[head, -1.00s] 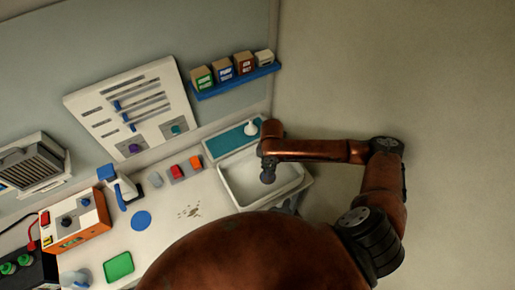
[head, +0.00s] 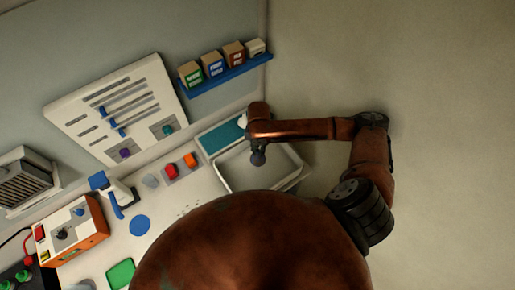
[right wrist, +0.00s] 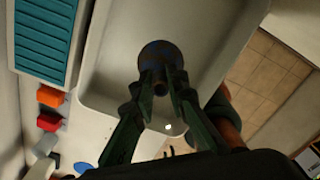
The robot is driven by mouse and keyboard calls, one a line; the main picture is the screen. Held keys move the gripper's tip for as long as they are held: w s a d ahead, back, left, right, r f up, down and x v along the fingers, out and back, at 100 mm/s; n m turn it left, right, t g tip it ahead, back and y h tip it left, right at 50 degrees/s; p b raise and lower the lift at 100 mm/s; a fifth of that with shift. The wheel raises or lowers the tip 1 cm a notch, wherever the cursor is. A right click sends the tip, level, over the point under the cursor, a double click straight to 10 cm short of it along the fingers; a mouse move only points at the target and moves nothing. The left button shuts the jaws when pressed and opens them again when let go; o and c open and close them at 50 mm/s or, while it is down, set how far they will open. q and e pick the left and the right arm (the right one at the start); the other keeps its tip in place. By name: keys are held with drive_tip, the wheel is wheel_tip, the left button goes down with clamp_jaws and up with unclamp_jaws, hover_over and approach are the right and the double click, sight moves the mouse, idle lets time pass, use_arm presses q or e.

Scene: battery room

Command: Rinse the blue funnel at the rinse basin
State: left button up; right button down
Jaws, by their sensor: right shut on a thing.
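The pale rectangular rinse basin (head: 222,178) sits at the right end of the bench, and its inside fills much of the right wrist view (right wrist: 205,45). My right gripper (head: 258,158) is over the basin. In the right wrist view its two fingers (right wrist: 163,82) are shut on the blue funnel (right wrist: 160,53), which looks dark and round and is held over the basin floor. The fingers cover part of the funnel. I cannot tell its exact height or whether water is running. My left gripper is not in view.
A teal ribbed mat (right wrist: 45,40) lies beside the basin. Red (head: 171,171) and orange (head: 190,160) blocks, a blue disc (head: 139,225) and an orange-sided box (head: 75,230) are on the bench. A blue shelf (head: 228,77) holds small boxes. My arm link hides the front bench.

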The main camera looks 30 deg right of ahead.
sight(258, 155)
wheel_tip(258, 155, down, 4)
drive_tip(key=shift+f, duration=0.1)
wheel_tip(258, 155, down, 3)
drive_tip(key=shift+r+b, duration=0.2)
drive_tip(key=shift+b, duration=0.3)
drive_tip(key=shift+f+b, duration=3.1)
drive_tip(key=shift+f, duration=0.15)
